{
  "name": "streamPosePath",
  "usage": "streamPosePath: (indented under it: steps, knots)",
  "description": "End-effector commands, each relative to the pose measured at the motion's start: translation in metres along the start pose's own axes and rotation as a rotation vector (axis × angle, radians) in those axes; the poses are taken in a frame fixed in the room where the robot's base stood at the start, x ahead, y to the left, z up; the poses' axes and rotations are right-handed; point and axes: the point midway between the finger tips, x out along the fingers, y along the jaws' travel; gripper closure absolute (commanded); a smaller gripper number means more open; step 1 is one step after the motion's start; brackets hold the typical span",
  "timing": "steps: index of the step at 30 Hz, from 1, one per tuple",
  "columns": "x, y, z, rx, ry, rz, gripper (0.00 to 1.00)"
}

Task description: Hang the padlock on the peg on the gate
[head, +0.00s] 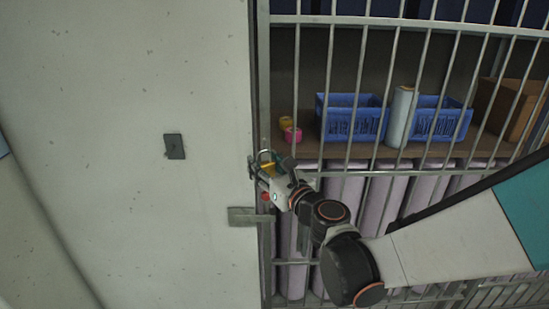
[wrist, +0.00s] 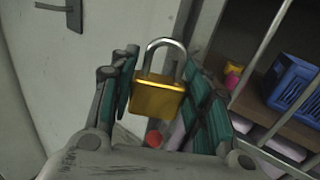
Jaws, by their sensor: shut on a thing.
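The padlock has a brass-yellow body and a steel shackle. It shows in the wrist view (wrist: 158,97) and small in the head view (head: 268,168). My gripper (head: 265,170) is shut on the padlock's body, with the shackle pointing up and clear of the fingers. It is in front of the barred gate (head: 264,75), near its left upright. A red round-ended piece (head: 266,196), possibly the peg, sits just below the gripper; it also shows below the padlock in the wrist view (wrist: 153,138). The padlock appears apart from it. How the red piece joins the gate is hidden.
A grey latch plate (head: 243,216) sits at the gate's left edge. A pale wall (head: 110,200) with a dark plate (head: 174,146) is on the left. Behind the bars, a shelf (head: 345,150) holds blue crates (head: 350,118), a pale roll (head: 399,116) and pink and yellow rolls.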

Motion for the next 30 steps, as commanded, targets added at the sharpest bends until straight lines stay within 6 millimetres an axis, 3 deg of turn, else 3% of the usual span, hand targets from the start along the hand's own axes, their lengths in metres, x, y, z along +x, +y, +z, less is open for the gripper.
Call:
streamPosePath:
  steps: [30]
  knots:
    - [0.049,-0.028,-0.005,0.0,0.0,-0.001,0.86]
